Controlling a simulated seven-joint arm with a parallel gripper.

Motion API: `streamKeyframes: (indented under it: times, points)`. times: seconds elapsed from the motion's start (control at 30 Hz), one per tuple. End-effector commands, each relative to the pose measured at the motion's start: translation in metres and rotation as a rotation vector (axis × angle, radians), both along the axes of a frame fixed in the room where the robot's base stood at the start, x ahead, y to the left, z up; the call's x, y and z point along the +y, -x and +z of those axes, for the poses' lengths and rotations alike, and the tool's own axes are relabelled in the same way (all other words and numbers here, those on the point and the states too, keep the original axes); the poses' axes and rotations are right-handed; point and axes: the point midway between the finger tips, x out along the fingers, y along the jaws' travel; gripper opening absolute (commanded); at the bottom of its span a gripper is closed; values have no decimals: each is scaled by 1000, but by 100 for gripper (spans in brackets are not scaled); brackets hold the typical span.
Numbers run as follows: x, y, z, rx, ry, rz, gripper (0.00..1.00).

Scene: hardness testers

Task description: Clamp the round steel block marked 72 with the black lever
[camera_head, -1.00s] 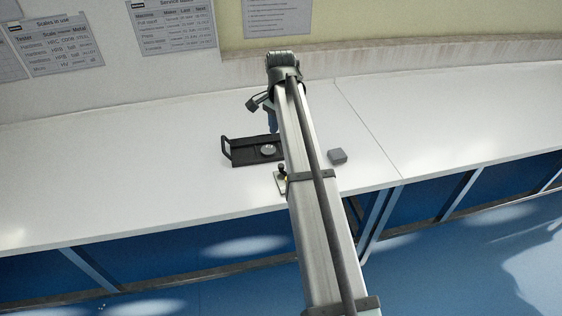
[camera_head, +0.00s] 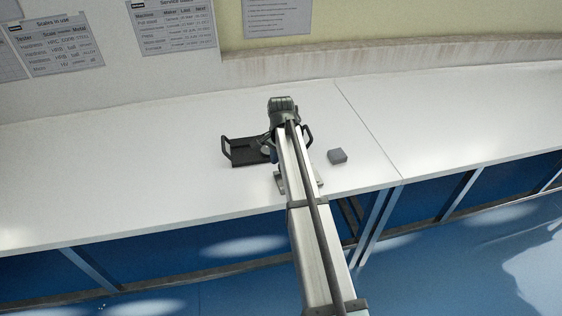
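A black tray (camera_head: 238,152) with upright end handles lies on the white bench. A round steel block (camera_head: 265,150) shows as a small pale sliver on it, mostly covered by my wrist and gripper; no marking is readable. My gripper (camera_head: 273,152) is pointed down over the tray's middle, close beside or over the block. Its fingers are largely hidden behind my arm, so I cannot tell whether they touch anything. A light metal plate (camera_head: 280,184) peeks out in front of the tray, on both sides of my arm. The black lever is hidden behind my arm.
The bench (camera_head: 120,170) is clear to the left and far right. A wall with posted sheets (camera_head: 172,25) rises behind it.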

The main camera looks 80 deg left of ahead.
Motion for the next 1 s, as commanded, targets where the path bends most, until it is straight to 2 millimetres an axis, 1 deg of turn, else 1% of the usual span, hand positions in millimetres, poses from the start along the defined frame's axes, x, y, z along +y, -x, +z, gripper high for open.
streamKeyframes:
  times: [0.3, 0.8, 1.0]
  points:
    - [0, 0, -2, 0, 0, 0, 48]
    - [0, 0, -2, 0, 0, 0, 0]
    - [0, 0, -2, 0, 0, 3, 0]
